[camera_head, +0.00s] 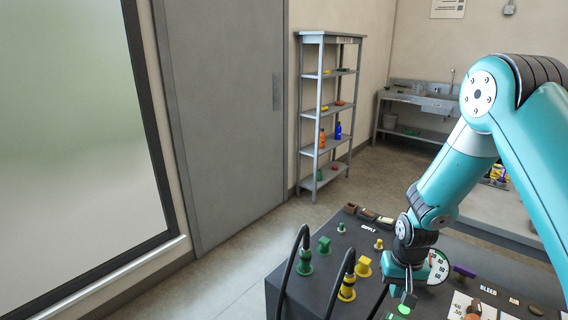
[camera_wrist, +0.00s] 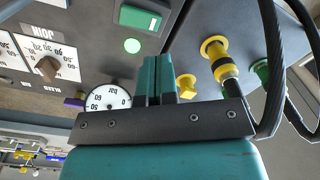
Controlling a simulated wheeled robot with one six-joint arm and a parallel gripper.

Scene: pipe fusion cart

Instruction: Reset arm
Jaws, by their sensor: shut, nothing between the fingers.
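My arm is teal and reaches in from the right in the head view, bent down over the dark cart panel (camera_head: 320,282). My gripper (camera_head: 405,292) is low over the panel, near a round dial gauge (camera_head: 438,267) and a lit green lamp (camera_head: 403,309). In the wrist view my gripper's teal fingers (camera_wrist: 157,78) are side by side and closed, with nothing seen between them. The gauge (camera_wrist: 108,100) lies left of the fingers there, and the green lamp (camera_wrist: 132,46) lies beyond them. Whether the fingertips touch the panel cannot be told.
Yellow (camera_head: 347,288) and green (camera_head: 304,263) connectors with black hoses rise from the cart's left part. A yellow knob (camera_head: 363,267) and a purple handle (camera_head: 464,271) stand near my gripper. A shelf (camera_head: 325,117) and sink bench (camera_head: 417,101) stand behind; floor (camera_head: 225,262) is clear at left.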

